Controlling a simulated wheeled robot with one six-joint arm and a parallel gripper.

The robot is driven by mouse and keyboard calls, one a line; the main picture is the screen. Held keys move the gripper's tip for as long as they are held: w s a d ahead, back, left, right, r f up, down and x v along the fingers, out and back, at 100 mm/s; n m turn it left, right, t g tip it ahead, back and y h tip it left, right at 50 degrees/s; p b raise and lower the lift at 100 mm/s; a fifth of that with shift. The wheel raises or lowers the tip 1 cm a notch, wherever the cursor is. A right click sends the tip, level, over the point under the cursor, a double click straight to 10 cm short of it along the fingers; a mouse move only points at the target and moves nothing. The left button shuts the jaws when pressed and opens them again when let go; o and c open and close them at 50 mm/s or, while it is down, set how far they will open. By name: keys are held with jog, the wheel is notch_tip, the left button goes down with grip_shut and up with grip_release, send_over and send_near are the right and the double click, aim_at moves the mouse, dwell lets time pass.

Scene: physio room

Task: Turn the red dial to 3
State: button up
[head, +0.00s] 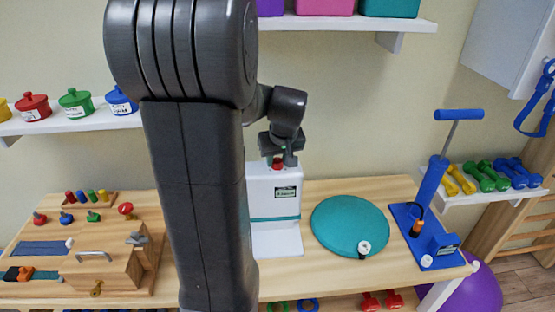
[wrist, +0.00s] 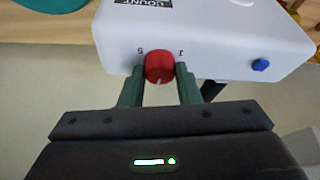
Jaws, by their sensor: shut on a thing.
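The red dial (wrist: 159,66) sits on the white box (wrist: 215,35), with the marks 5 and 1 showing on either side of it in the wrist view. A pale pointer line on the dial faces toward my gripper. My gripper (wrist: 160,84) is shut on the dial, one finger at each side. In the head view the red dial (head: 277,164) is a small spot on top of the white box (head: 262,235), under my gripper (head: 278,158). The other numbers on the dial's scale are hidden or too small to read.
A blue knob (wrist: 261,65) is on the same face of the box. A teal disc (head: 350,222) and a blue pump-like stand (head: 425,235) are to the right on the wooden table. A wooden activity board (head: 45,225) is at the left. Shelves (head: 340,23) hang above.

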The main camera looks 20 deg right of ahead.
jog(key=shift+n, duration=0.3)
jog(key=o, duration=1)
jog(key=shift+r, duration=0.1)
jog(key=b+v, duration=0.1)
jog(key=v, duration=1.2)
jog(key=shift+s+d+r, duration=0.15)
jog(key=shift+r, duration=0.15)
jog(key=shift+f, duration=0.15)
jog(key=p+x, duration=0.1)
jog(key=x, duration=1.2)
jog(key=shift+f, duration=0.3)
jog(key=shift+r, duration=0.1)
